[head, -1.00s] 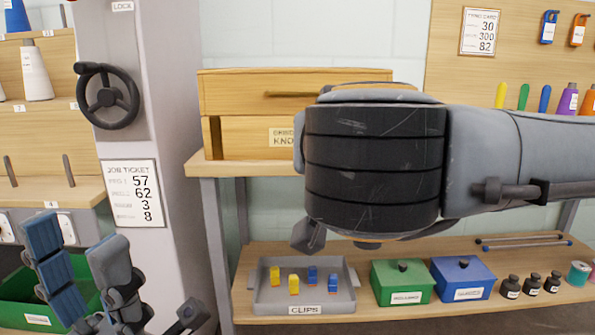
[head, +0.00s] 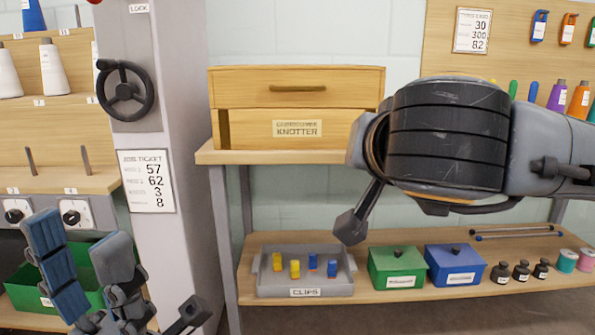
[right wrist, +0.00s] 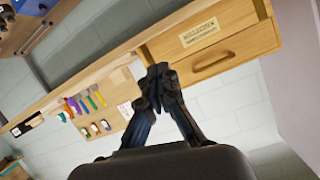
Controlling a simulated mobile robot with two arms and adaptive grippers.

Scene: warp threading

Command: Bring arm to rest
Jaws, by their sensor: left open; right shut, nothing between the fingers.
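My right arm (head: 450,135) reaches in from the right in the head view, its dark banded part in front of the back wall and shelf. In the right wrist view my right gripper (right wrist: 158,70) is shut with its fingertips together and nothing between them.
The wooden drawer unit (head: 240,88) labelled knotter sits on a shelf. Below are a grey clips tray (head: 268,288) with several yellow and blue clips, a green box (head: 385,270) and a blue box (head: 462,272). A grey column with a handwheel (head: 125,88) stands left.

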